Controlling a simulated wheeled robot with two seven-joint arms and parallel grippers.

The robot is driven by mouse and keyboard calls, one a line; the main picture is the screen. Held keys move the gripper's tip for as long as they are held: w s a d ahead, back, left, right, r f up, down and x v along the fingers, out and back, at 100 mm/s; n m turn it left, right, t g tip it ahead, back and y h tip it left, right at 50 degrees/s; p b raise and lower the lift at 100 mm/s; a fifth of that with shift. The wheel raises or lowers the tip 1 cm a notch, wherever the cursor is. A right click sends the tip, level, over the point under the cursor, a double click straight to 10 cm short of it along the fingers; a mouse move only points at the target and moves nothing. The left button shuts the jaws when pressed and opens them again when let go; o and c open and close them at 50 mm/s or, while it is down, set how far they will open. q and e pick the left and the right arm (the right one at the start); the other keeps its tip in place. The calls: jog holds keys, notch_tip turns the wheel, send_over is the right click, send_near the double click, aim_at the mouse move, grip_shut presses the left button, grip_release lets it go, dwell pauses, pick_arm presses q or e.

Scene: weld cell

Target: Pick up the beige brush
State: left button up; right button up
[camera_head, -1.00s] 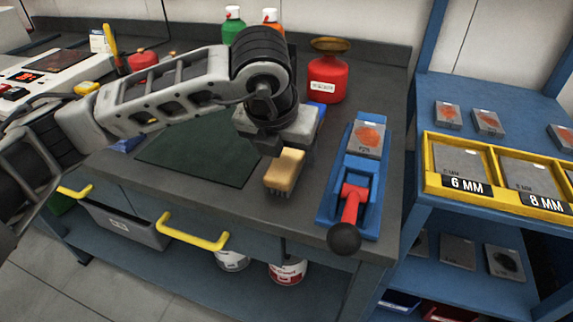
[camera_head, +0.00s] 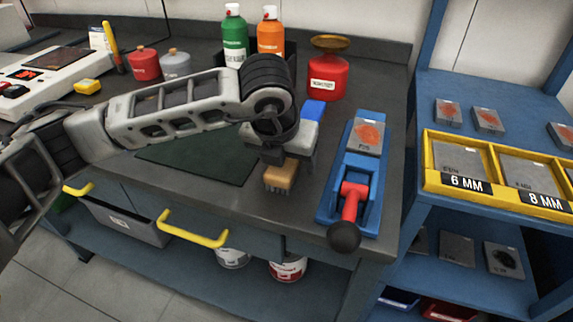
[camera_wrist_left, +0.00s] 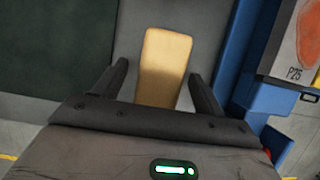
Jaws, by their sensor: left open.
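The beige brush (camera_head: 281,177) lies on the dark workbench, its bristles showing along the near side. It sits between the dark mat and the blue clamp fixture. My left gripper (camera_head: 276,157) is above it and hides its far part in the head view. In the left wrist view the brush (camera_wrist_left: 164,66) shows as a plain tan block between the two fingers of my left gripper (camera_wrist_left: 161,88). The fingers are open, with a gap on each side of the brush. My right gripper is in neither view.
A blue clamp fixture (camera_head: 351,190) with a red lever and a black knob stands close right of the brush. A green mat (camera_head: 200,158) lies to the left. A red can (camera_head: 327,80) and green and orange bottles stand behind. A yellow-edged plate rack (camera_head: 430,178) is at right.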

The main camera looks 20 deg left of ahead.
pick_arm(q)
jog(key=shift+f+b, duration=0.15)
jog(key=shift+b, duration=0.2)
dwell(0.4)
jog(key=c, duration=1.1)
jog(key=shift+r+p, duration=0.65)
jog(key=r, duration=0.3)
jog(key=shift+s+a, duration=0.15)
jog(key=shift+s, duration=0.05)
jog(key=s+r, duration=0.1)
jog(key=s+a+r, duration=0.1)
jog(key=s+r+b, duration=0.1)
jog(key=r, duration=0.1)
jog(key=shift+s+a+r, duration=0.1)
jog(key=shift+s+a, duration=0.05)
jog(key=shift+a, duration=0.1)
jog(key=s+a+r, duration=0.1)
jog(key=s, duration=0.2)
jog(key=s+a+r, duration=0.1)
jog(key=s+r, duration=0.1)
jog(key=s, duration=0.1)
jog(key=s+a+r+b, duration=0.1)
jog(key=s+a+r, duration=0.1)
jog(key=s, duration=0.1)
jog(key=shift+a, duration=0.1)
